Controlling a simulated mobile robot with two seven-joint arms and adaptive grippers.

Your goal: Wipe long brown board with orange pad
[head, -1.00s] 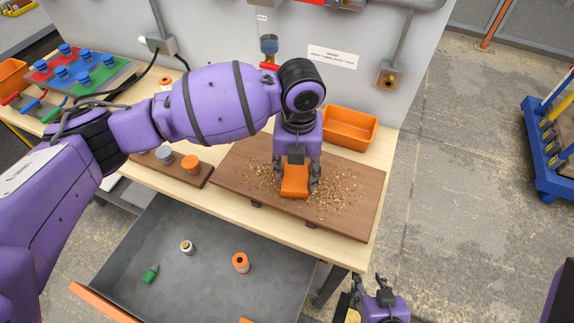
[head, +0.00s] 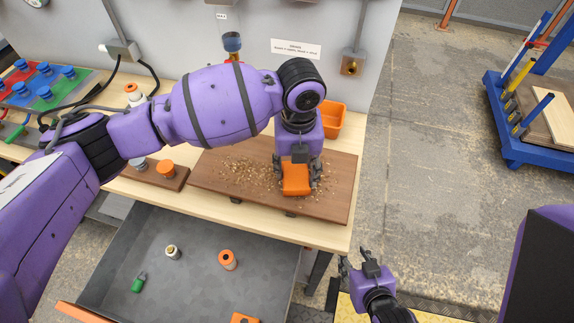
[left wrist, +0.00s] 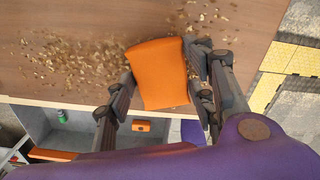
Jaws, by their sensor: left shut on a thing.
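The long brown board (head: 215,181) lies on the wooden bench, with light crumbs (head: 250,175) scattered over its middle. It fills the top of the left wrist view (left wrist: 100,18). My left gripper (head: 296,184) points down over the board, right of its middle, shut on the orange pad (head: 296,181). The pad (left wrist: 160,72) sits between both fingers in the left wrist view, low at the board, with crumbs on both sides of it. Whether it touches the board is hard to tell. My right gripper (head: 355,258) is open and empty beyond the bench's front right corner.
An open grey drawer (head: 190,285) below the bench holds an orange roll (head: 228,260), a small spool and a green item. An orange bin (head: 333,120) stands behind the board. A brown block with knobs (head: 160,175) lies left. A blue rack (head: 525,150) stands right, across open floor.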

